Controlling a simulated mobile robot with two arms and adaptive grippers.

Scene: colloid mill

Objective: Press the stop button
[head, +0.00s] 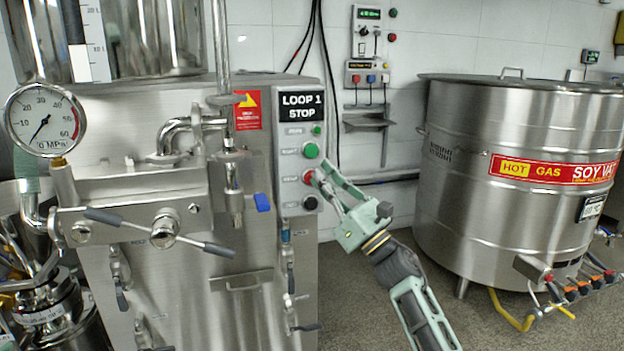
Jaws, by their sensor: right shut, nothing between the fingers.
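The control panel (298,145) on the side of the steel machine is labelled "LOOP 1 STOP". It carries a green button (311,150), a red stop button (308,178) below it, and a black knob (310,203) at the bottom. My right gripper (318,172) is shut and empty. Its fingertips are at the red button and cover part of it. Whether they touch it or the button is pushed in, I cannot tell. My left gripper is not in view.
A pressure gauge (43,119) and pipework with a lever handle (163,231) stick out at the left. A large steel soy vat (468,200) stands at the right with valves and a yellow hose. Small control boxes (367,30) hang on the tiled wall. Floor shows between machine and vat.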

